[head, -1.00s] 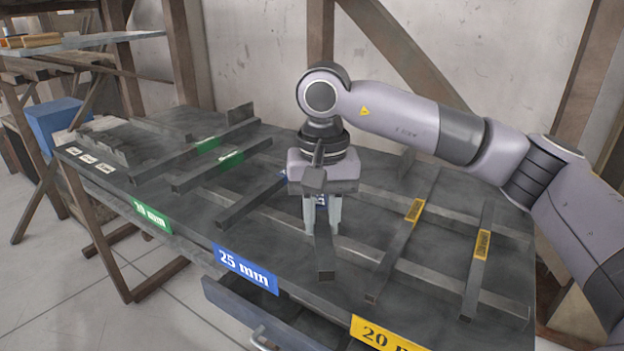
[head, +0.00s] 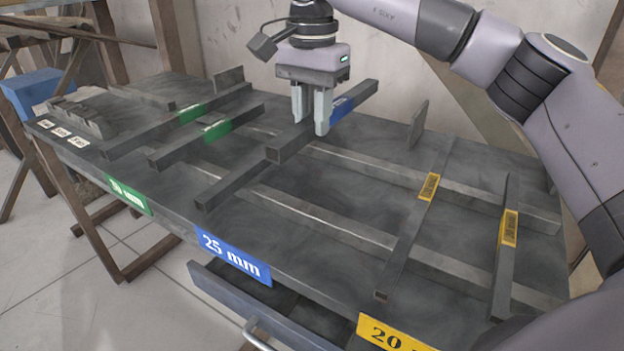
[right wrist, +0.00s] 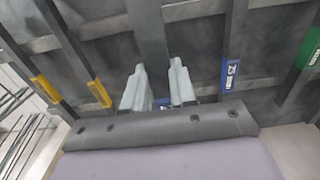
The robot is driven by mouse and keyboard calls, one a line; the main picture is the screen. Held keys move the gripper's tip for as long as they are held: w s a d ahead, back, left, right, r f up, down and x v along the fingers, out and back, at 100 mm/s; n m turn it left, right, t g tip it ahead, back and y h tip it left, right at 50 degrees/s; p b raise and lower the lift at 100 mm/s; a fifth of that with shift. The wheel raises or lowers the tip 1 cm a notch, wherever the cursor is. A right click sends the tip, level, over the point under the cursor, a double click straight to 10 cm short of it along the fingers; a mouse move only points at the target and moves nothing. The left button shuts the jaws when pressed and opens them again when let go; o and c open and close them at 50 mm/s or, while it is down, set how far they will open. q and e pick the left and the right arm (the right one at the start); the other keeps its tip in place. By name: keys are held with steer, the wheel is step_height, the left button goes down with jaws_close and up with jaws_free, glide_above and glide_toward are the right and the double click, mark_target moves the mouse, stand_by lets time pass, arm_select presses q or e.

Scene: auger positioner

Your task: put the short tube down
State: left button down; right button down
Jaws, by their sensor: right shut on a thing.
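My right gripper (head: 310,125) is shut on a short grey square tube (head: 284,147) with a blue label. It holds the tube slantwise, apparently above the rack's back rail. In the right wrist view, this tube (right wrist: 148,35) runs between the two fingers (right wrist: 160,92). Another grey tube (head: 235,180) lies across the rails, just left of and in front of the held one; its upper end is hidden behind it. It also shows in the right wrist view with a blue label (right wrist: 231,75). My left gripper is not in view.
Two green-labelled tubes (head: 205,135) lie to the left. Two yellow-labelled tubes (head: 407,235) lie to the right. Bare rails (head: 330,225) show between the blue and yellow groups. An open drawer (head: 262,310) sticks out below the front edge, under the blue 25 mm sign (head: 233,257).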

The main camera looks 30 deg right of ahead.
step_height(320, 180, down, 12)
steer(key=shift+f, duration=0.1)
steer(key=c, duration=0.9)
jaws_free()
step_height(320, 180, up, 12)
steer(key=shift+f, duration=0.2)
steer(key=shift+r, duration=0.25)
